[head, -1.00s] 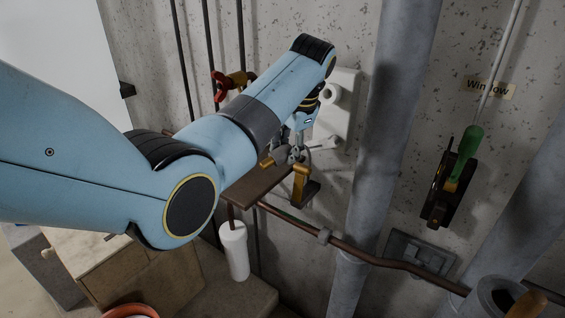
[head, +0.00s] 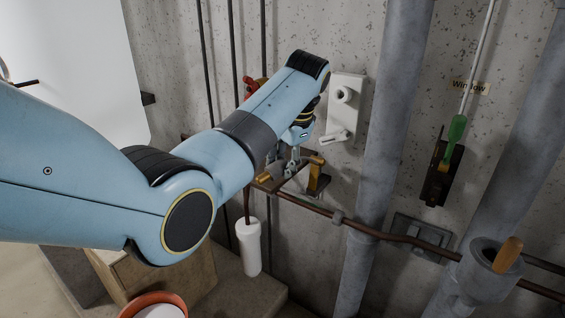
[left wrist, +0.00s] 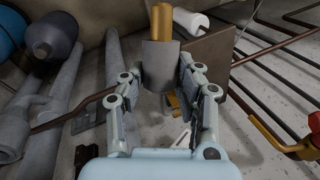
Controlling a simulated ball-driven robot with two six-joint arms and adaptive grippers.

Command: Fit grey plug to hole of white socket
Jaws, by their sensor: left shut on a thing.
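My left gripper (head: 291,164) is in front of the wall, below and left of the white socket. In the left wrist view my left gripper (left wrist: 160,85) is shut on the grey plug (left wrist: 159,68), a grey cylinder with a brass-coloured end pointing away from the palm. In the head view the plug is small and partly hidden by the fingers. The white socket (head: 344,95) is a round piece with a hole, on a white wall panel. The plug is apart from it. My right gripper is not in view.
A white lever (head: 333,137) sticks out below the socket. A brown shelf (head: 268,186) with a brass-coloured block (head: 316,174) is close to the gripper. A copper pipe (head: 365,229) runs below, and a thick grey pipe (head: 385,130) stands right of the panel.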

